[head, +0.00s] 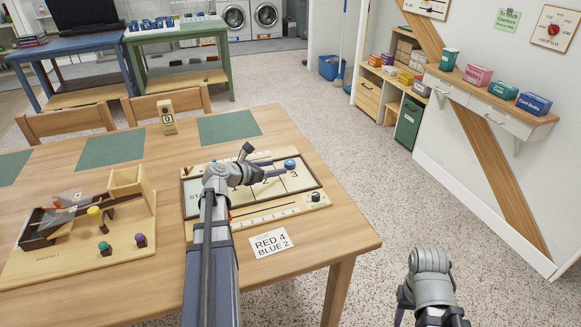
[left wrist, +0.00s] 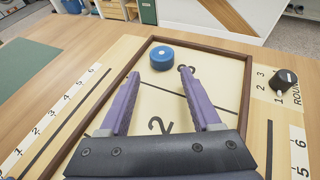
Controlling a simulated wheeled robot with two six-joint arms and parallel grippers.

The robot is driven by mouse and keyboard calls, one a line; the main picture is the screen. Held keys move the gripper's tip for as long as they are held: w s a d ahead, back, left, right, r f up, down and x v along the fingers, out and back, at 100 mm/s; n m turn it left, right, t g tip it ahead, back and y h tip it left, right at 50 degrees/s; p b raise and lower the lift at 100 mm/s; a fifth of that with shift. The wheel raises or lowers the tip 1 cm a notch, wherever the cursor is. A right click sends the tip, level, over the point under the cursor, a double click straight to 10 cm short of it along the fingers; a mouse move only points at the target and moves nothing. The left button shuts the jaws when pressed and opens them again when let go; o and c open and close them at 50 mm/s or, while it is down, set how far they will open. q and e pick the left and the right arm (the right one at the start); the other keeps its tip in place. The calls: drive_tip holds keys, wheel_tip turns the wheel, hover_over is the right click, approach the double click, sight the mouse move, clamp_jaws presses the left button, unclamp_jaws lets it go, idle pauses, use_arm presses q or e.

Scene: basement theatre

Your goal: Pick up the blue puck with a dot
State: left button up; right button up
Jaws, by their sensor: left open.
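The blue puck (head: 290,164) is a short cylinder with a pale dot on top. It stands on the far part of the shuffle board (head: 191,204), near the number 3. In the left wrist view the puck (left wrist: 162,62) is just beyond the fingertips, roughly between their lines. My left gripper (head: 276,170) is open and empty, low over the board and pointing at the puck. Its two purple fingers (left wrist: 159,73) stand apart with bare board between them. My right arm shows at the lower right; its fingers are out of the picture.
A dark round knob (head: 315,196) sits on the board's scoring edge. A card (head: 270,243) reads RED 4 BLUE 2. A wooden tray (head: 128,247) with coloured pegs and a toy plane is at left. Green mats (head: 228,126) and a timer-like block (head: 167,116) stand behind.

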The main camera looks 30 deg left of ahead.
sight(287, 163)
use_arm(q)
drive_tip(key=shift+x, duration=0.95)
drive_tip(key=x, duration=0.1)
drive_tip(key=b+x, duration=0.1)
drive_tip(key=x, duration=0.2)
drive_tip(key=shift+w+d+r, duration=0.15)
drive_tip(key=shift+d+r, duration=0.1)
drive_tip(key=shift+r, duration=0.1)
drive_tip(key=shift+c, duration=0.4)
clamp_jaws()
wheel_tip(287, 163, up, 10)
drive_tip(key=p, duration=0.9)
drive_tip(key=shift+p, duration=0.4)
